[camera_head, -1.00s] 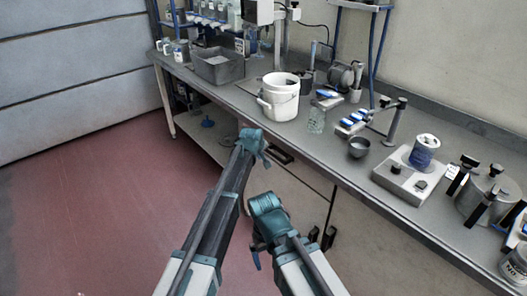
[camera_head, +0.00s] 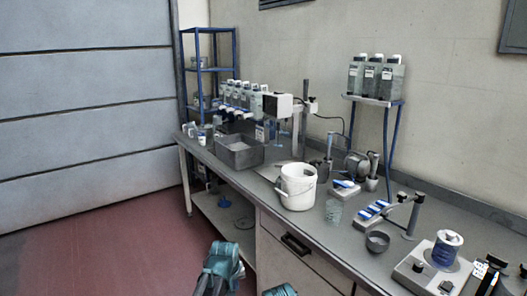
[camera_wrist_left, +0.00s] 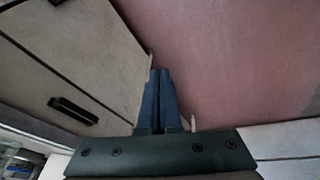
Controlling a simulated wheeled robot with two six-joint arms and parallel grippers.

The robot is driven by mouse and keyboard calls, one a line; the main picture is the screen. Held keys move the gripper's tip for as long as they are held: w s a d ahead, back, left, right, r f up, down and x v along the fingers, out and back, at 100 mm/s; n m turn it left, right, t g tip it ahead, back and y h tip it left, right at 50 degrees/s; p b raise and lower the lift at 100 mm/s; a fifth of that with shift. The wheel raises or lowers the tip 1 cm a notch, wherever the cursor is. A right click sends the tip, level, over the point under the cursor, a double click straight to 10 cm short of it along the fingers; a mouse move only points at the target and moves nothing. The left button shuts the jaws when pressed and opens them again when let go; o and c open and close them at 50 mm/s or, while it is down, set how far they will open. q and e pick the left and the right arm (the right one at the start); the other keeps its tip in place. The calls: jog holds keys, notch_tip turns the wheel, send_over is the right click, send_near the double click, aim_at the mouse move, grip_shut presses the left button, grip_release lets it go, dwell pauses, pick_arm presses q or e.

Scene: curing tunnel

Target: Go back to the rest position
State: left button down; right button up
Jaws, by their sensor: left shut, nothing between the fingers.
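My left gripper (camera_head: 222,262) is low in the head view, in front of the bench's cabinet side and above the red floor. In the left wrist view its two dark fingers (camera_wrist_left: 160,88) are together with nothing between them. Only a teal bit of my right gripper (camera_head: 281,290) shows at the bottom edge of the head view, so its fingers are hidden. Neither gripper visibly holds anything.
The grey bench (camera_head: 290,222) runs along the wall, holding a white bucket (camera_head: 298,187), a grey bin (camera_head: 239,152), a glass jar (camera_head: 334,211), a dark bowl (camera_head: 377,242) and a blue-labelled can (camera_head: 446,248). The red floor (camera_head: 110,245) at left is clear.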

pick_arm(q)
jog(key=s+a+f+m+g, duration=0.15)
jog(key=s+a, duration=0.25)
jog(key=s, duration=0.4)
jog(key=s+a+m+g, duration=0.15)
jog(key=s+a, duration=0.25)
jog(key=s, duration=0.4)
jog(key=s+d+r+m+y+p, duration=0.1)
jog(key=s+d+r+p, duration=0.2)
jog(key=d+r+p, duration=0.1)
jog(key=s+d+r+m+g+p, duration=0.1)
jog(key=s+d+r+m+p, duration=0.1)
jog(key=d, duration=0.5)
notch_tip(320, 180, up, 2)
jog(key=shift+s+d+r+m+y+p, duration=0.15)
jog(key=shift+s+m+y+p, duration=0.2)
jog(key=shift+s+p, duration=0.5)
jog(key=shift+w, duration=0.1)
